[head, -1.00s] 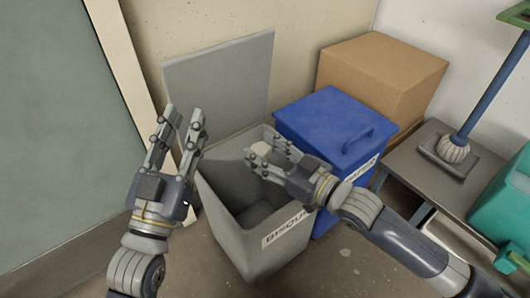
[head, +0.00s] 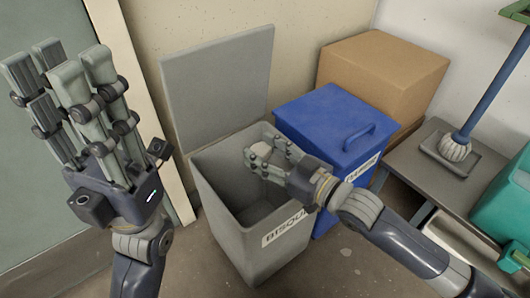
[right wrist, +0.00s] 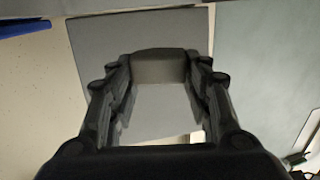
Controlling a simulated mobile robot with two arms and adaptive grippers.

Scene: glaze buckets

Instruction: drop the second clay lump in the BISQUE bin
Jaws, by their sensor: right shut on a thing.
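The BISQUE bin (head: 232,215) is a tall grey bin, open at the top, with its lid (head: 217,85) leaning up against the wall behind. My right gripper (head: 264,160) is over the bin's opening. It is shut on a pale clay lump (head: 261,149), which is partly hidden by the fingers. In the right wrist view the clay lump (right wrist: 159,67) is a grey-brown block between the fingertips. My left gripper (head: 62,75) is raised at the left, near the camera, open and empty, apart from the bin. The part of the bin's floor behind my right gripper is hidden.
A blue lidded bin (head: 335,122) stands right beside the grey bin. A cardboard box (head: 385,65) is behind it. At the right are a low grey table (head: 415,165) with a brush (head: 455,150) and a teal container (head: 505,205). Bare floor lies in front.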

